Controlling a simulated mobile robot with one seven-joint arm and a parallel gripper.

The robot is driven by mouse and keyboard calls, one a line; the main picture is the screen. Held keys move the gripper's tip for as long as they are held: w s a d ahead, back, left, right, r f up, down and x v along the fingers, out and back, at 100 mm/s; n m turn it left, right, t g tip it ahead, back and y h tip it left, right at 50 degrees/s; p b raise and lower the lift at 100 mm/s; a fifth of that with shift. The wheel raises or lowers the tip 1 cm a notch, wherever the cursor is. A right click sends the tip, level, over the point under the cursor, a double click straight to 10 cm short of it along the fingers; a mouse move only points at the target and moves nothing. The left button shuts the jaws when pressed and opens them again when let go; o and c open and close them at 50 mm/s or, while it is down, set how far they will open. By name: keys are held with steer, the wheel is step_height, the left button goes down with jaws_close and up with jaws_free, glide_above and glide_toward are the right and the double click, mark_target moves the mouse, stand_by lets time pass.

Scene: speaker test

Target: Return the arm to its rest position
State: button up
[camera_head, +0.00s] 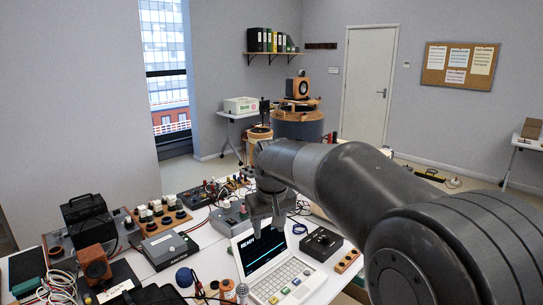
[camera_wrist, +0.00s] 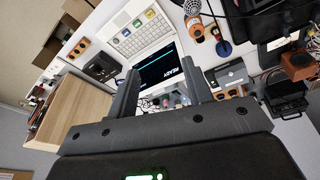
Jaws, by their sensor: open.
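My dark grey arm (camera_head: 350,175) reaches from the lower right over the cluttered white table. My gripper (camera_head: 266,222) points down above the back of a white laptop whose screen reads READY. In the wrist view my gripper (camera_wrist: 161,66) has its two fingers spread apart, with nothing held between them. The laptop (camera_head: 286,282) stands open on the table; its keyboard (camera_wrist: 140,32) also shows in the wrist view, beyond the fingertips. The gripper hides part of the area behind the screen. I cannot tell the exact height of the fingertips above the table.
A grey box (camera_head: 170,247) lies left of the laptop, and a black box (camera_head: 321,243) to its right. Microphones (camera_head: 228,290), cables and small speakers crowd the table's front left. A wooden box-like surface (camera_wrist: 70,112) is close below left in the wrist view. Air above the table is open.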

steer(key=s+d+r+m+t, duration=0.1)
steer(key=s+d, duration=0.4)
steer(key=s, duration=0.3)
steer(key=s+d+r+m+t, duration=0.1)
steer(key=s+d+m, duration=0.1)
steer(key=s+d, duration=0.45)
steer(key=s+d+f+m, duration=0.1)
steer(key=s+d+f, duration=0.1)
steer(key=s, duration=0.4)
steer(key=s+d+f, duration=0.2)
steer(key=s+f, duration=0.1)
steer(key=s, duration=0.4)
steer(key=shift+s+m+t+h, duration=0.15)
steer(key=shift+m+t+h, duration=0.15)
steer(key=shift+m+t, duration=0.1)
